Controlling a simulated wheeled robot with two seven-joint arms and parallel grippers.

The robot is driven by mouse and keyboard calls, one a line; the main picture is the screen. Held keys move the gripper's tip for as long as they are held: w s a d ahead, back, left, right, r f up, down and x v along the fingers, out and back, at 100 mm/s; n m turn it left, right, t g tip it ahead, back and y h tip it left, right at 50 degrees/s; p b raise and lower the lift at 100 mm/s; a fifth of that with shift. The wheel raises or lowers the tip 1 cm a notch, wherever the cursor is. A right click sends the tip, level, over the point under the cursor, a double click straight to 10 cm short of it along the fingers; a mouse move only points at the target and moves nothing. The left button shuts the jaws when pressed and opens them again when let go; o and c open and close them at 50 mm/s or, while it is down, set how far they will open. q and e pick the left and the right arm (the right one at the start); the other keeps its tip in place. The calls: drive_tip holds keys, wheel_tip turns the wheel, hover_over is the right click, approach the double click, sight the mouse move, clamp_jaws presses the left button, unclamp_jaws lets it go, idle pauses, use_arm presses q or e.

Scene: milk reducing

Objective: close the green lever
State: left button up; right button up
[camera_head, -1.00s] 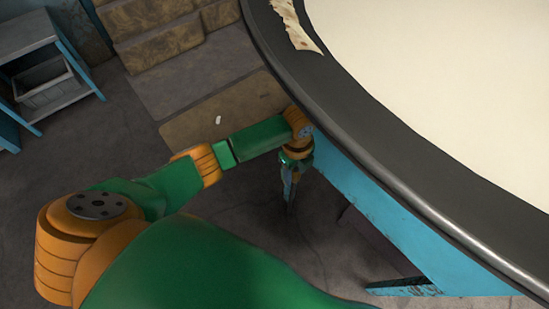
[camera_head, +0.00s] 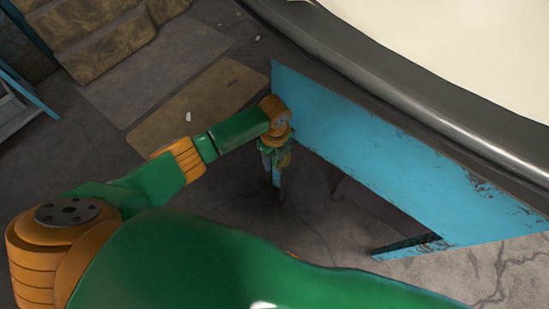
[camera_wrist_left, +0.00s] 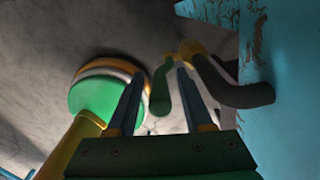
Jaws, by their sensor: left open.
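The green lever (camera_wrist_left: 160,92) shows in the left wrist view, between the two fingers of my left gripper (camera_wrist_left: 158,90) as seen from the wrist. It joins a yellow fitting (camera_wrist_left: 187,48) near a dark curved pipe (camera_wrist_left: 240,92). My left gripper is open, and I cannot tell whether either finger touches the lever. In the head view my left gripper (camera_head: 276,178) points down beside the blue panel, under the edge of the large round vat. The lever cannot be made out in the head view.
The blue panel (camera_head: 350,150) stands just right of my left gripper, and it also fills the right of the left wrist view (camera_wrist_left: 290,90). The grey rim (camera_head: 400,85) of the vat curves above it. Steps (camera_head: 105,45) are at upper left. Open floor lies below the gripper.

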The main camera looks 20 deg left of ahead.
use_arm(q)
clamp_jaws()
drive_tip(key=shift+s, duration=0.1)
idle(1.2)
